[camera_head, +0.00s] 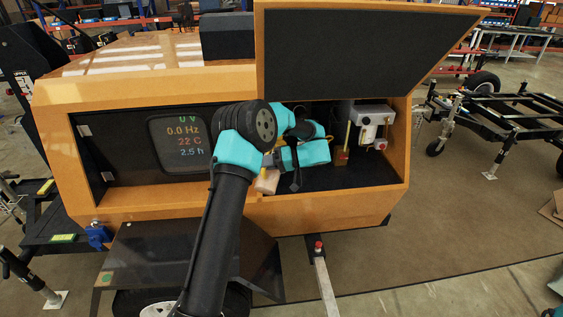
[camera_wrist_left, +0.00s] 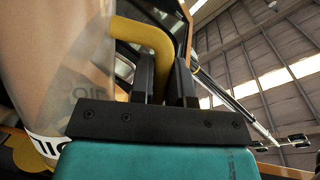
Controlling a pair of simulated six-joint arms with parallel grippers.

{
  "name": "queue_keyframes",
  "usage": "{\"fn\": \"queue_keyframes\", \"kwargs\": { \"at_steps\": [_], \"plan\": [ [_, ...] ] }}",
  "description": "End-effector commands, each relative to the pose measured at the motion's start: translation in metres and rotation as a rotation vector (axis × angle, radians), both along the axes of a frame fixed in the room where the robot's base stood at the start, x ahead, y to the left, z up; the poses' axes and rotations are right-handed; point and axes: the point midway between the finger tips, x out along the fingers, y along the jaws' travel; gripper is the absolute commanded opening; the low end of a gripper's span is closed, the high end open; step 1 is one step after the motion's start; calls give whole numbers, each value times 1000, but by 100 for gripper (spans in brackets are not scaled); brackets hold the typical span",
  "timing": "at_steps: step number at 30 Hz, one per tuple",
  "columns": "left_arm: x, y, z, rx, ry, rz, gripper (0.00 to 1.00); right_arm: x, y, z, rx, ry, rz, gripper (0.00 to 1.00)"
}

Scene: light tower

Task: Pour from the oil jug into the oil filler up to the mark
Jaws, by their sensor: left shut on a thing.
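The oil jug (camera_wrist_left: 65,65) is a translucent, pale container with dark lettering and a yellow handle (camera_wrist_left: 155,38). It fills the left of the left wrist view. My left gripper (camera_wrist_left: 162,82) is shut on the yellow handle. In the head view, a small pale part of the jug (camera_head: 267,182) shows below my arm's joint, at the compartment's front edge, and it looks tilted. My arm hides most of it. I cannot make out the oil filler or its mark for certain. My right gripper is in neither view.
The orange machine has an open compartment under a raised dark lid (camera_head: 360,55). At its right are a grey box (camera_head: 370,118) and an upright yellow part (camera_head: 347,136) by a brownish block. A display (camera_head: 182,137) is left of my arm. The dark compartment floor (camera_head: 365,178) has bare room at right.

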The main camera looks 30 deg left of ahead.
Motion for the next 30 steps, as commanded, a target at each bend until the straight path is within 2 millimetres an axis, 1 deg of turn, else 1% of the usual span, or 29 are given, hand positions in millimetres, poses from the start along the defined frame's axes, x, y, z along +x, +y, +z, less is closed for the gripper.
{"fn": "queue_keyframes", "kwargs": {
  "at_steps": [30],
  "plan": [
    [-2, 7, 0, -9, 34, 11, 0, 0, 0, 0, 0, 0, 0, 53]
  ]
}}
